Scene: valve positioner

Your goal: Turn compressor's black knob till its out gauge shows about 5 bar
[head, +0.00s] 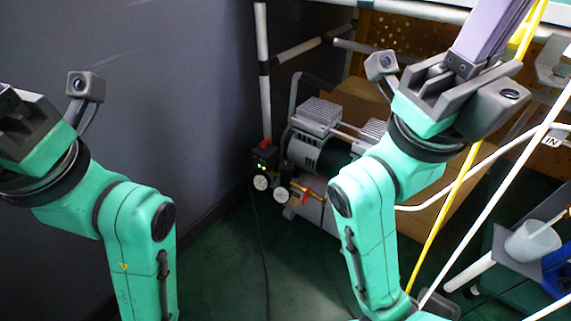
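The compressor (308,150) stands on the floor in the middle of the head view, grey and silver with a dark handle. Two small round white-faced gauges, a left one (261,182) and a right one (281,193), sit low at its front left. Their readings are too small to tell, and I cannot make out the black knob clearly. My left gripper (14,112) is cut off at the left edge, far from the compressor. My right gripper (478,50) is raised at the upper right, away from the gauges; its fingertips are outside the picture.
A red-topped black box (264,152) with green lights is beside the compressor. A dark partition (150,90) is on the left; a white pipe frame (264,70) stands behind. Yellow and white hoses cross the right side. A white cup (532,241) stands at right. Dark green floor is open in front.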

